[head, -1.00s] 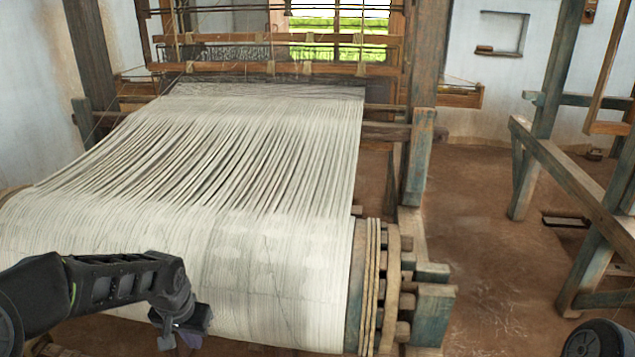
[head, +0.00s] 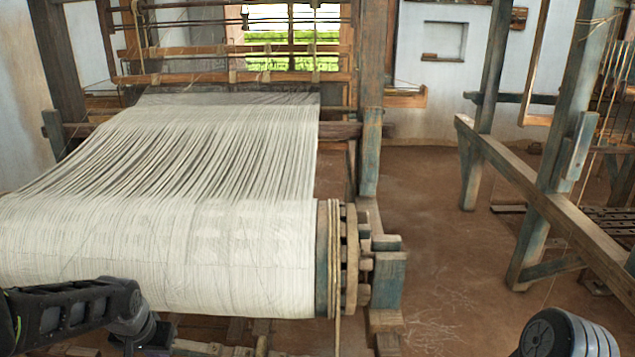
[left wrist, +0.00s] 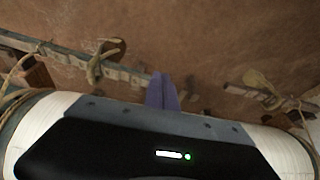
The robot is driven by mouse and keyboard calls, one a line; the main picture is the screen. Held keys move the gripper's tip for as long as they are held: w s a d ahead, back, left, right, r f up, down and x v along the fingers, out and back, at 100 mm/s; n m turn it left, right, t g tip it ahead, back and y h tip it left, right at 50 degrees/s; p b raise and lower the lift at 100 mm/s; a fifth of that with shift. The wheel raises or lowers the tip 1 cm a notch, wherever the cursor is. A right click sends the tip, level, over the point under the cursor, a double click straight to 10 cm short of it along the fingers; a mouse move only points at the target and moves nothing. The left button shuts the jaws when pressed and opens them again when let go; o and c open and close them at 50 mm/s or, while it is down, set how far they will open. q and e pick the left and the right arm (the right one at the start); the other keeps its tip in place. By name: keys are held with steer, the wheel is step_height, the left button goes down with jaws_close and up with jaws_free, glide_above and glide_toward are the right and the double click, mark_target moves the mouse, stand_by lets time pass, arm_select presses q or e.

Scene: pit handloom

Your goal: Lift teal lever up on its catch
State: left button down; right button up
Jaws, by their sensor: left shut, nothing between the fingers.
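I cannot make out for certain which part is the teal lever. Worn teal wood shows at the right end of the cloth beam: a block (head: 388,282) beside the ratchet-like wooden wheel (head: 351,258), and an upright post (head: 371,150) behind it. My left gripper is low at the left of the head view, mostly cut off by the bottom edge. In the left wrist view its bluish-purple fingers (left wrist: 162,90) are shut with nothing between them, pointing over a greyish bar (left wrist: 125,74) with cords looped on it. My right gripper is out of view.
White warp (head: 170,240) covers the big beam at left. A second timber frame (head: 545,195) stands at right. Bare earth floor (head: 440,240) lies open between the two. A rope (head: 337,280) hangs by the beam's right end.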

arm_select(q)
steer(key=d+f+n+t+h, duration=0.1)
steer(key=d+f+t+h, duration=0.15)
steer(key=d+f, duration=1.15)
steer(key=s+d+f+g+h, duration=0.1)
steer(key=s+d+f+g, duration=0.1)
steer(key=s+d+f, duration=0.4)
steer(key=s+d+f+g+h, duration=0.1)
steer(key=s+d+f+g, duration=0.2)
steer(key=s, duration=1.1)
steer(key=d+f, duration=0.3)
steer(key=d, duration=0.2)
steer(key=shift+d+f, duration=0.15)
steer(key=shift+f, duration=0.25)
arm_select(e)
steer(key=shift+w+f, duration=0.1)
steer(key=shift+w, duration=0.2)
arm_select(q)
steer(key=c, duration=2.1)
jaws_free()
steer(key=shift+c, duration=0.2)
